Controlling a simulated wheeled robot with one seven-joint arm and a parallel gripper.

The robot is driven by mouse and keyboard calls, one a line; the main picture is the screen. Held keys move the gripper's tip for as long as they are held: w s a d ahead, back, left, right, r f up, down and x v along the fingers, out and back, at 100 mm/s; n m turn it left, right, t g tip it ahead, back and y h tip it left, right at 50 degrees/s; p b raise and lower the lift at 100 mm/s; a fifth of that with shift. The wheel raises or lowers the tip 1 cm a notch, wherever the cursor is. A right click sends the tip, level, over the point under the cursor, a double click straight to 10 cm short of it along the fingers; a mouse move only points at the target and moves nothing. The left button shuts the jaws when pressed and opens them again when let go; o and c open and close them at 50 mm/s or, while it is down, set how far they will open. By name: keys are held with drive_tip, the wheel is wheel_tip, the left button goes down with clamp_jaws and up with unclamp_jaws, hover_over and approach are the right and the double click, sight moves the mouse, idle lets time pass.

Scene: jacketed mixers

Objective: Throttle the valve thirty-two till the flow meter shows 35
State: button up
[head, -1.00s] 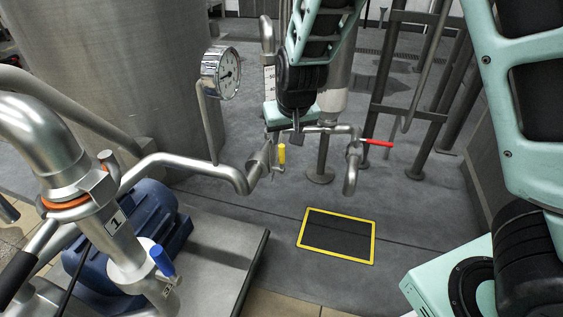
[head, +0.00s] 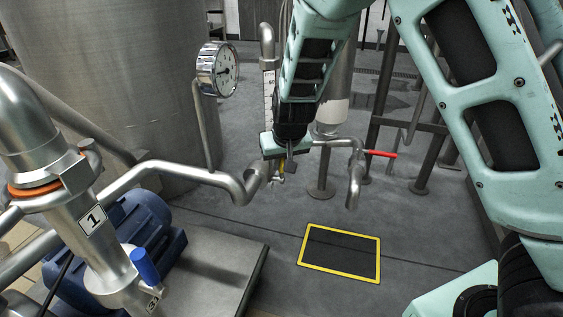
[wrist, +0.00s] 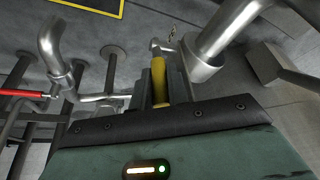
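A small valve with a yellow handle (head: 282,167) sits on the pipework below my gripper (head: 281,160) in the head view. In the wrist view the yellow handle (wrist: 159,80) lies between the two fingers of my gripper (wrist: 162,88). Whether the fingers press on it I cannot tell. No number is readable on this valve. A vertical scale tube (head: 268,92), likely the flow meter, stands behind it; a mark like 50 shows, but its reading is too small to tell. My arm partly hides the valve and its pipe.
A round dial gauge (head: 218,70) stands left of the tube. A red-handled valve (head: 380,154) is close on the right. A blue-handled valve (head: 145,265) and a pipe labelled 1 (head: 93,220) are at front left. A yellow-framed floor plate (head: 340,254) lies in open floor.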

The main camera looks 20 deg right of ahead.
clamp_jaws()
drive_tip(key=shift+w+d+r+g+y+p, duration=0.15)
drive_tip(key=shift+w+d+g+y+p, duration=0.2)
drive_tip(key=shift+p, duration=0.25)
drive_tip(key=shift+w+d+f+m+g+y+p, duration=0.3)
drive_tip(key=shift+g+y+p, duration=0.35)
drive_tip(key=shift+p, duration=0.6)
drive_tip(key=shift+w+d+f+n+g+y+p, duration=0.1)
drive_tip(key=shift+w+g+y+p, duration=0.3)
drive_tip(key=shift+g+p, duration=0.65)
drive_tip(key=shift+w+d+f+m+g+y+p, duration=0.25)
drive_tip(key=shift+g+y+p, duration=0.35)
drive_tip(key=shift+p, duration=0.85)
